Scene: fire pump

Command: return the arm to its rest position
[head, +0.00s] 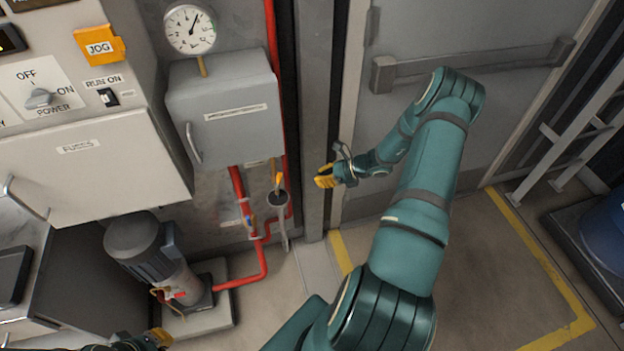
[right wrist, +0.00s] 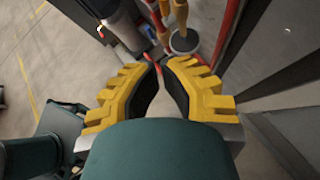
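My right arm, teal with grey bands, reaches up from the bottom middle in the head view and bends back left at its elbow in front of the door. My right gripper (head: 325,177) is held in the air beside the grey door frame, right of the pipes. In the right wrist view, its yellow fingers (right wrist: 160,68) are a little apart with dark pads facing each other, and nothing is held between them. My left gripper (head: 160,338) shows only partly at the bottom left edge, near the pump base; its finger opening is hidden.
The grey box (head: 226,105) and gauge (head: 190,30) are on the wall left of my right gripper. A door (head: 450,50) is behind my arm. A blue drum (head: 606,230) is at right.

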